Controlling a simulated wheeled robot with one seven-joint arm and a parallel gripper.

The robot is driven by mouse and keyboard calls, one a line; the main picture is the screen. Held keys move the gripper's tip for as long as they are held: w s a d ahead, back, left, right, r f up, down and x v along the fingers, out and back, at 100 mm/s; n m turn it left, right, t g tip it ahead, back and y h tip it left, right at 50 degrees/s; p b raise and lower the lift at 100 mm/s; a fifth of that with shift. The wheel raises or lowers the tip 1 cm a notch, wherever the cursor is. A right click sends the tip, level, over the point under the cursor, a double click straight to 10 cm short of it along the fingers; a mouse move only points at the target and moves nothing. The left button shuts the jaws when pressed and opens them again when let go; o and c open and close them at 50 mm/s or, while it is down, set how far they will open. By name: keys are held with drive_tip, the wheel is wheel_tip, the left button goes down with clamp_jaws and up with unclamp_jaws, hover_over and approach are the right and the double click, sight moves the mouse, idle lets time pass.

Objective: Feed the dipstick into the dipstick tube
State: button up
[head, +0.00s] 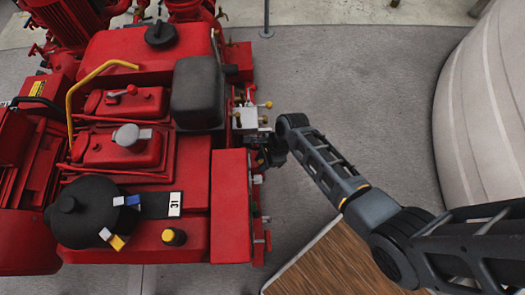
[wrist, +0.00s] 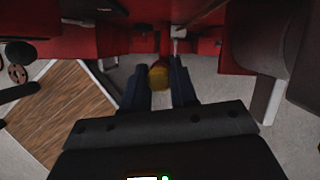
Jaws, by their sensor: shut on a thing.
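My gripper (wrist: 159,88) is shut on a yellow-orange knob, the top of the dipstick (wrist: 158,76), in the wrist view. The knob sits between the dark fingertips. The dipstick's rod below it is hidden or too dark to see. In the head view my gripper (head: 268,154) is at the right side of the red pumpset (head: 230,195), small and partly dark against it. I cannot make out the dipstick tube's mouth in either view, nor tell whether the dipstick touches it.
A pale block with yellow-knobbed fittings (head: 250,117) stands just above my gripper in the head view. A red box (head: 231,205) lies below left. A wooden board (head: 340,272) is on the floor at the bottom. A large pale rounded body (head: 485,110) stands at right. Grey floor between is clear.

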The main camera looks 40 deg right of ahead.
drive_tip(key=shift+f, duration=0.2)
drive_tip(key=o, duration=0.9)
drive_tip(key=shift+o, duration=0.2)
drive_tip(key=p+v, duration=0.1)
drive_tip(key=v, duration=0.7)
drive_tip(key=shift+a+f, duration=0.1)
